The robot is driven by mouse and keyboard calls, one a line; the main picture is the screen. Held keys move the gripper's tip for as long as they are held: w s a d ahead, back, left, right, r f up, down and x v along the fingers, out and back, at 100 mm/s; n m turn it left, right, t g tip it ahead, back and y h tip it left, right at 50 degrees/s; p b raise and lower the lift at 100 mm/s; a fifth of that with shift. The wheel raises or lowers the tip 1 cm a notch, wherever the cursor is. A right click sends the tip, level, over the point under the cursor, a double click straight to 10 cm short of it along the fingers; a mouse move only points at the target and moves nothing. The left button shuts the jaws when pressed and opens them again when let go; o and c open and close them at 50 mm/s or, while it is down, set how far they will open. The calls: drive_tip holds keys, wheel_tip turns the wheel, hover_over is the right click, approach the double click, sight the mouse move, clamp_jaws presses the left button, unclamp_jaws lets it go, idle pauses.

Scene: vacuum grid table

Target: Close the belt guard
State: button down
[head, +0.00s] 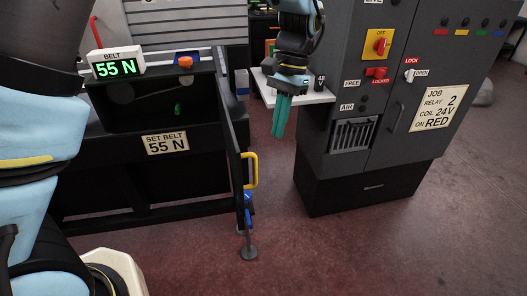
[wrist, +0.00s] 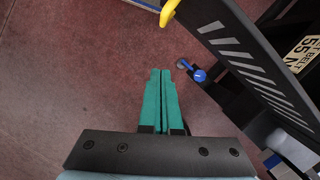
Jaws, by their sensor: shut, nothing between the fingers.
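The belt guard (head: 232,125) is a dark panel standing open, seen nearly edge-on at the right end of the belt machine. Its yellow handle (head: 251,170) sticks out on the right side. The machine's opening beside it is uncovered. In the wrist view the guard (wrist: 232,60) shows grey slanted stripes at upper right, with the yellow handle (wrist: 169,12) at the top edge. My gripper (head: 279,132) is shut and empty, teal fingers pointing down, to the right of the guard and apart from the handle. The fingers also show in the wrist view (wrist: 161,74).
A blue knob (wrist: 200,75) sits on a low post beside the guard. A grey control cabinet (head: 345,100) stands right of my gripper, with a white shelf (head: 310,97) close by. The belt display (head: 116,66) reads 55 N. The floor (head: 275,215) between machine and cabinet is clear.

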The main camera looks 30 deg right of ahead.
drive_tip(key=s+a+f+p, duration=0.1)
drive_tip(key=a+f+p, duration=0.1)
drive_tip(key=a+f, duration=0.3)
drive_tip(key=shift+s+a+f+p, duration=0.2)
drive_tip(key=shift+f+p, duration=0.2)
drive_tip(key=shift+f, duration=0.05)
